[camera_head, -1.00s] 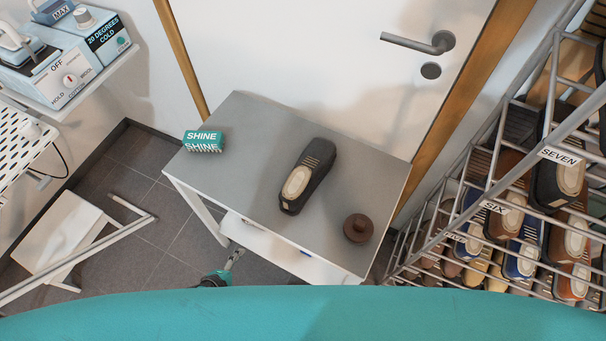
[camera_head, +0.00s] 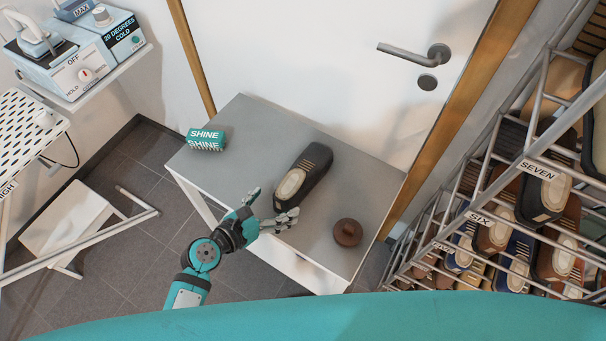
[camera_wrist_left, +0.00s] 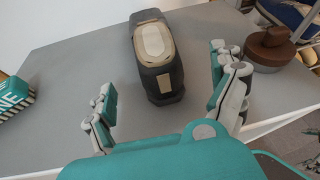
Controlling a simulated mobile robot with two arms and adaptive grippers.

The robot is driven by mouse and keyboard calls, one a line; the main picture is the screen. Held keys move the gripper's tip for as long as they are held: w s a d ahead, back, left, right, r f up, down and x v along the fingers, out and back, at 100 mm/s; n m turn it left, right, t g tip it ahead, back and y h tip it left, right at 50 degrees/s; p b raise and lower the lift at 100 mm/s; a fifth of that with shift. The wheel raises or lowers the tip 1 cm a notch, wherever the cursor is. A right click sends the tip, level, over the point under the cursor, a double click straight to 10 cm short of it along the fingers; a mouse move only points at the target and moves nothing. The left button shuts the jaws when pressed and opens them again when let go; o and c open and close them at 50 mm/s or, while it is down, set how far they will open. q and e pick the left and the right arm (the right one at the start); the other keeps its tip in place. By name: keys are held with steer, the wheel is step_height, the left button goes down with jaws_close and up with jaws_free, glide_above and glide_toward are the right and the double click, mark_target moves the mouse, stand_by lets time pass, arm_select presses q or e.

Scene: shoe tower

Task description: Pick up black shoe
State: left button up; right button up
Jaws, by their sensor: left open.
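A black shoe (camera_head: 309,172) with a beige panel lies on the grey table (camera_head: 232,134), its near end toward the front edge. My left gripper (camera_head: 267,210) is open and empty at the table's front edge, just short of the shoe's near end. In the left wrist view the shoe (camera_wrist_left: 156,62) lies ahead, between the lines of the two spread fingers (camera_wrist_left: 172,100) and apart from them. My right gripper is not in view.
A teal SHINE box (camera_head: 206,139) stands at the table's left end, and a round brown object (camera_head: 347,233) sits right of the shoe. A metal shoe rack (camera_head: 478,215) is at the right. A white stool (camera_head: 66,222) is at the left.

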mark_target(291, 188)
arm_select(q)
steer(key=x, duration=0.2)
steer(key=shift+w+d+f, duration=0.15)
steer(key=shift+w+d, duration=0.05)
steer(key=shift+w, duration=0.05)
steer(key=x, duration=0.5)
steer(key=shift+w+a, duration=0.2)
steer(key=shift+w, duration=0.2)
steer(key=c, duration=1.6)
